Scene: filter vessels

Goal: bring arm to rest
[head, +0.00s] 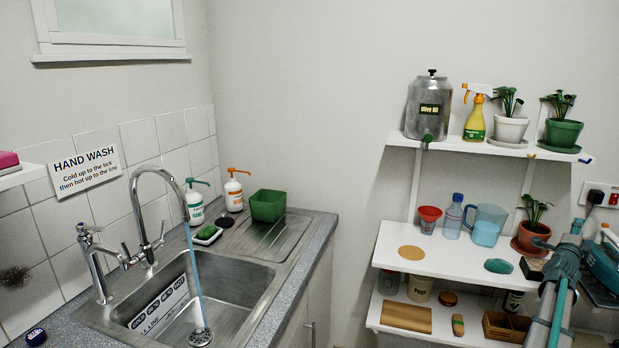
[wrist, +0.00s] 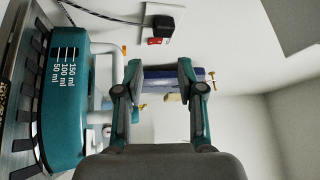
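My gripper (wrist: 160,70) shows in the wrist view with its two dark, teal-edged fingers spread apart. No object is clearly gripped between them. A blue-purple object (wrist: 160,74) with a small brass fitting at its right shows behind the fingers, against the pale wall; its distance is hard to tell. In the head view, what looks like my teal and grey arm (head: 562,285) rises at the lower right, in front of the shelves. The fingertips cannot be made out there.
A teal machine (wrist: 66,95) marked in ml stands left of my gripper in the wrist view. A plug (wrist: 164,28) and cable are above. The shelves (head: 452,258) hold pots, jugs and bottles. Bluish water runs from the tap (head: 150,225) into the sink (head: 228,290).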

